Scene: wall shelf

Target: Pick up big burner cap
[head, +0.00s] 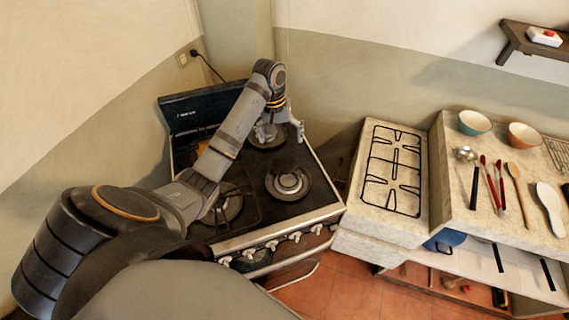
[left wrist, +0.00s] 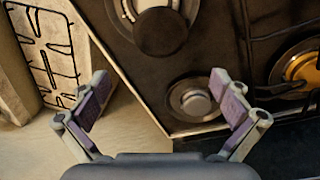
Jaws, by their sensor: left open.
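My left gripper (head: 280,133) is open and empty over the back right corner of the stove. In the left wrist view its two fingers (left wrist: 160,108) are spread apart, with the small back right burner (left wrist: 194,101) near the right finger. A large round dark cap (left wrist: 160,32), which looks like the big burner cap, shows at the top of that view, apart from the fingers. It seems to sit on the front right burner (head: 288,183). My right gripper is not in view.
The black stove (head: 308,208) stands against the wall, with knobs along its front. A brass-coloured burner (left wrist: 302,66) lies under a grate. Another black grate (head: 395,165) rests on the pale counter at right. Bowls and utensils lie farther right.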

